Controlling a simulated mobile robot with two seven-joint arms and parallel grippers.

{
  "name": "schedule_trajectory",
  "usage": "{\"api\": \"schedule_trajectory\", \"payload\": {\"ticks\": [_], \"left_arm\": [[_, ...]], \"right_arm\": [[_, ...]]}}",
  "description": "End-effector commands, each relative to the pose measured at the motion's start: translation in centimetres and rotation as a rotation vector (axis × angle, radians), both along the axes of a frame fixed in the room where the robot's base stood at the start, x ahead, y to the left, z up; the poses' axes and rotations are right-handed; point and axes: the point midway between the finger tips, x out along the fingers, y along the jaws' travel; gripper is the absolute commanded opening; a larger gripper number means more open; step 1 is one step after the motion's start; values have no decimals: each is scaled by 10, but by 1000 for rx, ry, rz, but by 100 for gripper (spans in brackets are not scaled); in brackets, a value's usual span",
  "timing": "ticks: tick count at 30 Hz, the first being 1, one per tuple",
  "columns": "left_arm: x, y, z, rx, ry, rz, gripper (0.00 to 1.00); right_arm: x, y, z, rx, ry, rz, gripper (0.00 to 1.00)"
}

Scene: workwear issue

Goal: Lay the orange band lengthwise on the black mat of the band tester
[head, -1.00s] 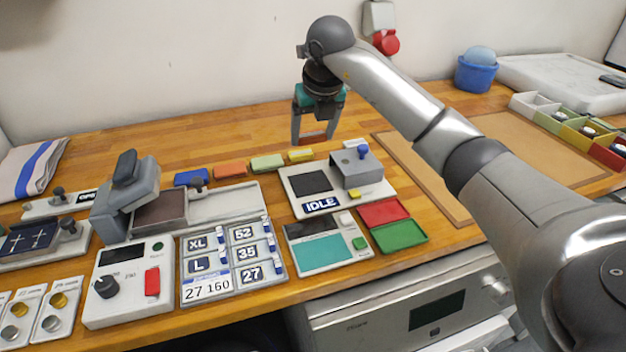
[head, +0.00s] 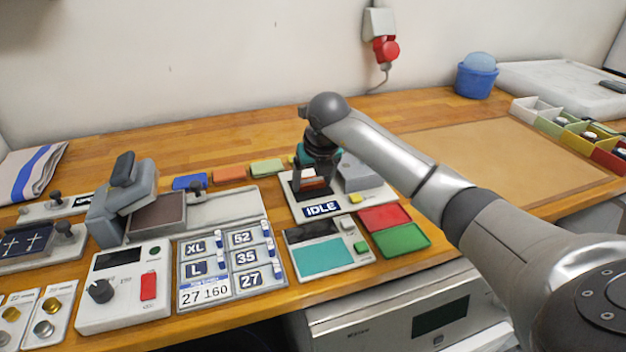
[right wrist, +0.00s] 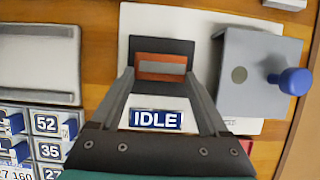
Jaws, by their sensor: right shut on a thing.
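My right gripper (head: 312,190) is over the band tester (head: 345,202), pointing down. In the right wrist view its fingers (right wrist: 162,72) are shut on the ends of an orange band (right wrist: 160,60) with a greyish strip along its middle. The band also shows in the head view (head: 314,183). It lies crosswise between the fingers, above or on the tester's black mat (right wrist: 160,44); I cannot tell whether it touches. Mat shows beyond and in front of it. The tester's display (right wrist: 157,118) reads IDLE. My left gripper is not in view.
The tester's grey block with a blue knob (right wrist: 290,82) stands close right of the gripper. Blue (head: 190,181), orange (head: 230,174) and green (head: 267,167) pieces lie behind to the left. Red (head: 384,217) and green (head: 401,239) trays lie at the front right.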

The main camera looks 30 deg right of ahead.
Motion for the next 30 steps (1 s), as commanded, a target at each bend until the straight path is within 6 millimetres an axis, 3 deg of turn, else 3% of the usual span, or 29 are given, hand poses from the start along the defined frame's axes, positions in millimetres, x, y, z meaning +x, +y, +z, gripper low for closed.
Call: {"api": "schedule_trajectory", "payload": {"ticks": [4,5,10,20,30], "left_arm": [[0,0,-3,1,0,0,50],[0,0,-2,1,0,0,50],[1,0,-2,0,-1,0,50],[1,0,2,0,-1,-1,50],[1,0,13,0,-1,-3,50]], "right_arm": [[0,0,-4,-1,0,0,27],[0,0,-3,-1,0,0,82],[0,0,-3,-1,0,0,100],[0,0,3,0,0,0,100],[-23,5,63,-4,-4,2,100]]}}
